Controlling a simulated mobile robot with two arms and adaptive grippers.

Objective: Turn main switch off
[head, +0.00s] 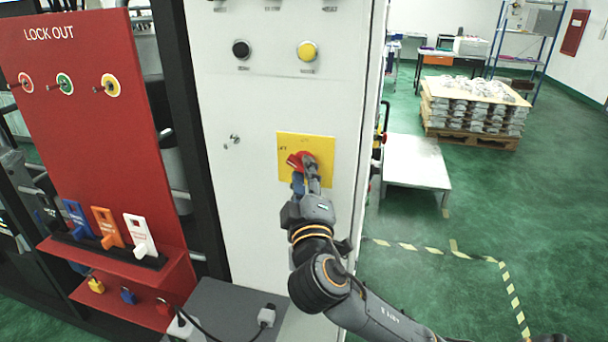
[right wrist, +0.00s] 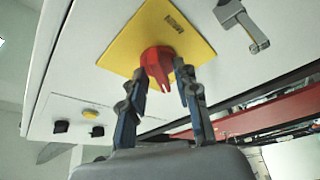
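The main switch is a red rotary knob (head: 301,160) on a yellow square plate (head: 320,149) on the front of a light grey cabinet. In the right wrist view the red knob (right wrist: 157,62) sits on the yellow plate (right wrist: 190,40), with a narrow notched part pointing down between the fingers. My right gripper (head: 308,172) reaches it from below. Its two fingers (right wrist: 162,72) flank the knob, with their tips against its sides; in the head view one finger hides part of the knob. My left gripper is not in view.
A red lock-out board (head: 85,130) with coloured tags and padlocks stands left of the cabinet. Black and yellow buttons (head: 307,51) sit above the switch. A grey box (head: 225,312) with cables is below. A white platform (head: 413,163) and a loaded pallet (head: 474,112) stand right; green floor lies between.

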